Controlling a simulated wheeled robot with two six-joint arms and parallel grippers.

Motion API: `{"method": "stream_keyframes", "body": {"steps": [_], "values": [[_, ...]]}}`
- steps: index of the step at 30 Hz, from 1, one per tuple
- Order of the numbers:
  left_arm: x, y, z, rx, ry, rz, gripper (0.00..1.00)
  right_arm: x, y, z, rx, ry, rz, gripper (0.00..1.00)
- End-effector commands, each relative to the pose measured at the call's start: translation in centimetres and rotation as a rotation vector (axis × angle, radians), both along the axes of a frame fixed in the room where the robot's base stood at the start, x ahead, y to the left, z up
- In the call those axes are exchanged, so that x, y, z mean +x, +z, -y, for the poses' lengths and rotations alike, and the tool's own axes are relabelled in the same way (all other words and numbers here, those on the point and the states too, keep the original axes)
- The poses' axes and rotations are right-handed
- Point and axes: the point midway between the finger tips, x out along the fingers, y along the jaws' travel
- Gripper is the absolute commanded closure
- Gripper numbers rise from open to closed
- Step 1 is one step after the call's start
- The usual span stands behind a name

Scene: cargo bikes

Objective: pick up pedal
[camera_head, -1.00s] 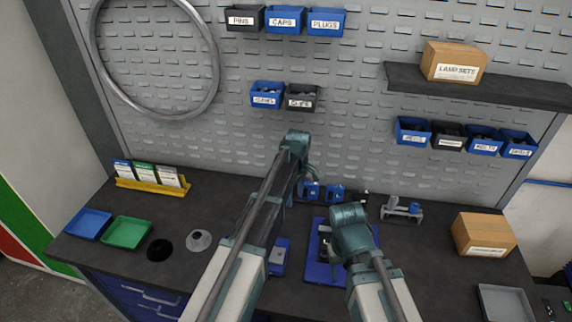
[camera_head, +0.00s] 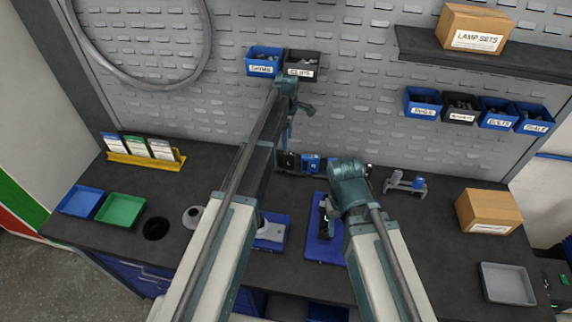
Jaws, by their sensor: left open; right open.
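My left arm reaches up over the bench, and its gripper (camera_head: 290,128) hangs open in front of the pegboard, above the back of the bench. My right gripper (camera_head: 326,212) is mostly hidden behind its own teal wrist, over a blue mat (camera_head: 322,247). Dark parts show there, and I cannot tell gripper from object. I cannot make out a pedal for certain. A second blue mat (camera_head: 270,243) with a pale grey item (camera_head: 270,231) lies partly behind my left arm. Small blue and black bins (camera_head: 310,163) stand at the bench back, below my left gripper.
A green tray (camera_head: 121,210) and a blue tray (camera_head: 81,201) lie on the left, near a dark round disc (camera_head: 156,229). A cardboard box (camera_head: 489,211), a grey tray (camera_head: 507,284) and a small grey stand (camera_head: 405,184) are on the right. The bench between stand and box is clear.

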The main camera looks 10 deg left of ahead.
Motion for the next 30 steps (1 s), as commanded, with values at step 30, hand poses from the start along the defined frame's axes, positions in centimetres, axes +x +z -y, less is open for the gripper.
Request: {"method": "stream_keyframes", "body": {"steps": [30], "values": [[-0.7, -9.4, -0.4, 0.000, -0.001, 0.000, 0.38, 0.0, -9.4, 0.0, 0.000, -0.002, 0.000, 0.50]]}}
